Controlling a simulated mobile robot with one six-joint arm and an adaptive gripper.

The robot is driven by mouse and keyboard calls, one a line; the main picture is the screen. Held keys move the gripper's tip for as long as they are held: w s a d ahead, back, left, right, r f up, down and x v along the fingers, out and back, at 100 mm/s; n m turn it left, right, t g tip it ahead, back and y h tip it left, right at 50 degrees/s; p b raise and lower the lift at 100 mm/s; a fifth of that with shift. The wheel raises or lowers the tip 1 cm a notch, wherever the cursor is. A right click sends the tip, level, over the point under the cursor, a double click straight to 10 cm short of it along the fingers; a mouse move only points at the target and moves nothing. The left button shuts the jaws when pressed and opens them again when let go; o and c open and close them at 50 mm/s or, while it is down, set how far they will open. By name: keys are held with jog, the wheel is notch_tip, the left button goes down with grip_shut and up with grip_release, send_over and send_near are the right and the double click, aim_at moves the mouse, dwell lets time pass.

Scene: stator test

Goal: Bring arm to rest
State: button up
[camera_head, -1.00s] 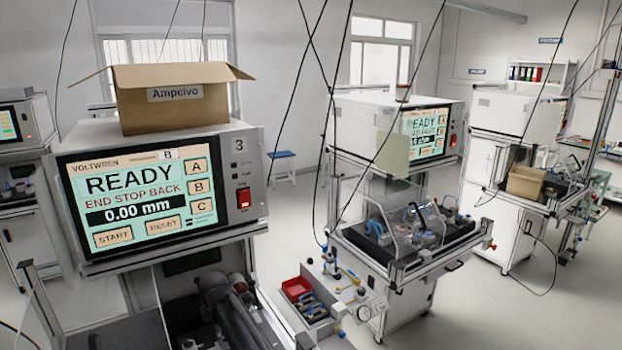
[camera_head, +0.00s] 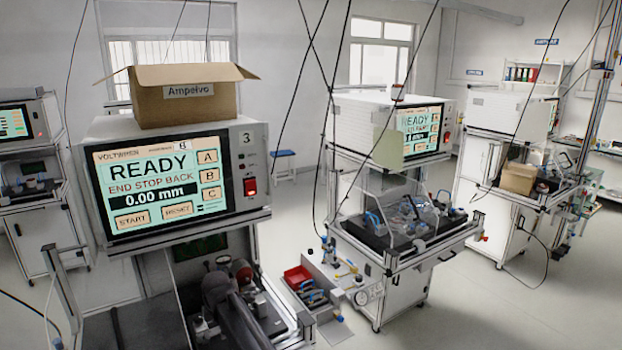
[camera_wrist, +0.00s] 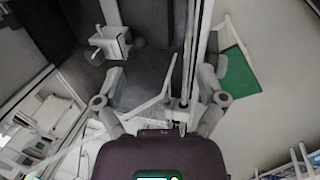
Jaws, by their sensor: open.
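My gripper (camera_wrist: 161,78) shows in the wrist view with its two grey fingers wide apart and nothing between them. My arm does not show clearly in the head view. Beyond the fingers, the wrist view shows a dark surface with a small light metal block (camera_wrist: 112,42) on it, apart from the fingers. A pale rail (camera_wrist: 190,50) runs up beside the right finger; I cannot tell how far it is from the finger.
Tester 3 (camera_head: 180,185) reads READY, END STOP BACK, 0.00 mm, with a cardboard box (camera_head: 180,105) on top. Another test bench (camera_head: 395,245) stands to the right. A red tray (camera_head: 297,277) sits between them. Floor (camera_head: 460,310) at the right front is clear.

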jog(key=s+d+f+m+g+h+b, duration=0.1)
jog(key=s+d+f+m+b, duration=0.15)
jog(key=d+m, duration=0.7)
jog(key=s+d+f+m+b, duration=0.2)
jog(key=d+f+b, duration=0.15)
jog(key=d, duration=1.25)
jog(key=s+d+f+m+b, duration=0.2)
jog(key=s+d+m, duration=0.4)
jog(key=d, duration=0.3)
jog(key=s+d+f+m+g+b, duration=0.1)
jog(key=s+d+f+m, duration=0.1)
jog(key=s+d+m, duration=0.3)
jog(key=d+m, duration=0.1)
jog(key=d, duration=0.2)
jog(key=shift+s+d+f+g+h+b, duration=0.3)
jog(key=shift+s+d+f+b, duration=0.05)
jog(key=shift+d+b, duration=0.05)
